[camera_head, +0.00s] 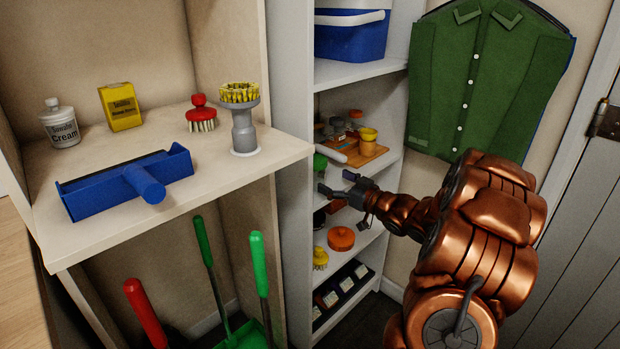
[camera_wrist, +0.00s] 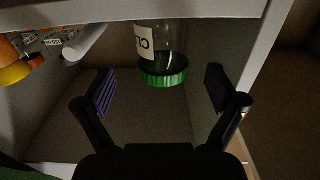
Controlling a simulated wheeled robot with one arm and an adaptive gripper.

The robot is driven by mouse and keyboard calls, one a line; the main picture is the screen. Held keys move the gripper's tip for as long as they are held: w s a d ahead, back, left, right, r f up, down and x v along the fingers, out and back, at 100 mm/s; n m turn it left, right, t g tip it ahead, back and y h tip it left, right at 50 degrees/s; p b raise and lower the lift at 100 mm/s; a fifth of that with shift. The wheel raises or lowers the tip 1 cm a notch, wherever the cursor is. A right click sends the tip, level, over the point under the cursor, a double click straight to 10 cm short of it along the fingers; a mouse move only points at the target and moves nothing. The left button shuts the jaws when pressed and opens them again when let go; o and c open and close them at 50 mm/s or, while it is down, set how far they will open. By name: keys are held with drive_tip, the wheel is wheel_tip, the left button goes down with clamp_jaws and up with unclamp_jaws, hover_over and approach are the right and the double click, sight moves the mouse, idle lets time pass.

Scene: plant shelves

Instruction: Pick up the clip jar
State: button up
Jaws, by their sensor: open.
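A clear jar with a green lid and a white label (camera_wrist: 155,48), of which the letters "CL" show, is in the wrist view at top centre, lid lower in the picture. I take it to be the clip jar. In the head view only a green patch (camera_head: 320,162), likely its lid, shows at the shelf's left edge; the side panel hides the rest. My gripper (camera_head: 335,183) is open and empty at the white shelf unit. In the wrist view its two dark fingers (camera_wrist: 160,92) stand apart, left and right of the jar, with gaps on both sides.
A white cylinder (camera_wrist: 85,43) and orange and yellow items lie left of the jar in the wrist view. The head view shows a wooden board (camera_head: 365,155) with a yellow cup (camera_head: 368,137), and an orange round item (camera_head: 341,238) lower down. A shelf side panel (camera_wrist: 258,75) stands on the right.

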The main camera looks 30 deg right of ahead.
sight(322, 175)
drive_tip(key=shift+x, duration=3.85)
drive_tip(key=shift+a+r, duration=0.15)
drive_tip(key=shift+a, duration=0.05)
drive_tip(key=shift+c, duration=0.4)
drive_tip(key=c, duration=1.3)
